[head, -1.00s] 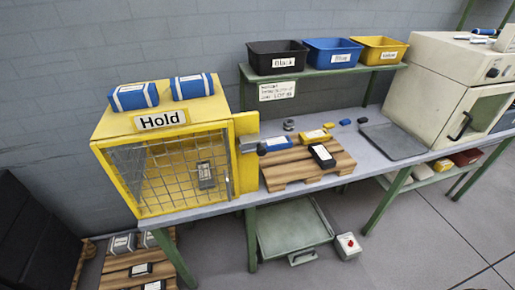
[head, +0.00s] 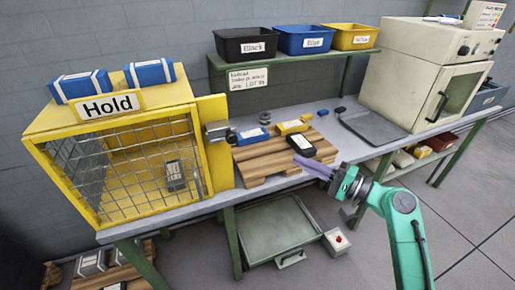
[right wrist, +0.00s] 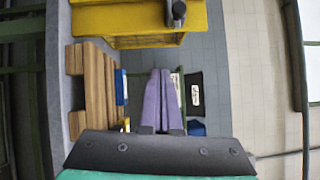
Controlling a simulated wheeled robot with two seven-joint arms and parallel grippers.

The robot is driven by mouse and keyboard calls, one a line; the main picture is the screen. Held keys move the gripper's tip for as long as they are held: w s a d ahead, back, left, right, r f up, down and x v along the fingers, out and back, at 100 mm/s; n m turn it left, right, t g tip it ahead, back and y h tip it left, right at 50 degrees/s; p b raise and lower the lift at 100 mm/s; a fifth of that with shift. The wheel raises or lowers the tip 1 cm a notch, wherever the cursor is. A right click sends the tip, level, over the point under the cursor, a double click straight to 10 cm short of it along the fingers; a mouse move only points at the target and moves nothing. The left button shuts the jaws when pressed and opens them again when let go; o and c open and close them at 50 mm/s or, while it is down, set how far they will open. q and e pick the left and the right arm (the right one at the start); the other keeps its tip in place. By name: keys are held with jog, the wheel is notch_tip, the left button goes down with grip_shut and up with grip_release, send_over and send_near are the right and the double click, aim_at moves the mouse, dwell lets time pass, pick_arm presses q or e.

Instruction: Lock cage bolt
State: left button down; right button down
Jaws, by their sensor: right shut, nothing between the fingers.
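The yellow cage (head: 170,95) with a "Hold" sign stands at the left of the bench. Its mesh door (head: 120,170) appears to lie in the front frame, and a grey box (head: 175,175) shows behind the mesh. A grey metal bolt (head: 216,130) sits on the yellow panel right of the door. The bolt also shows at the top of the right wrist view (right wrist: 178,12). I cannot tell whether it is slid home. My right gripper (head: 302,160), with purple fingers, is shut and empty. It is in front of the pallet, right of the bolt and apart from it.
A wooden pallet (head: 262,172) beside the cage carries blue, yellow and black boxes. A shelf with black (head: 246,46), blue and yellow bins stands behind. A dark tray (head: 373,129) and a cream oven (head: 420,75) are at the right. Two blue boxes lie on the cage.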

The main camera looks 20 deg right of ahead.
jog(key=r, duration=0.1)
jog(key=s+a+r+y, duration=0.1)
jog(key=shift+s+a+r+n, duration=0.15)
jog(key=shift+s+r+n, duration=0.05)
jog(key=shift+r+n, duration=0.2)
jog(key=s+a+p+x, duration=0.1)
jog(key=p+x, duration=0.5)
jog(key=x, duration=0.6)
jog(key=shift+a, duration=0.85)
jog(key=shift+s, duration=0.1)
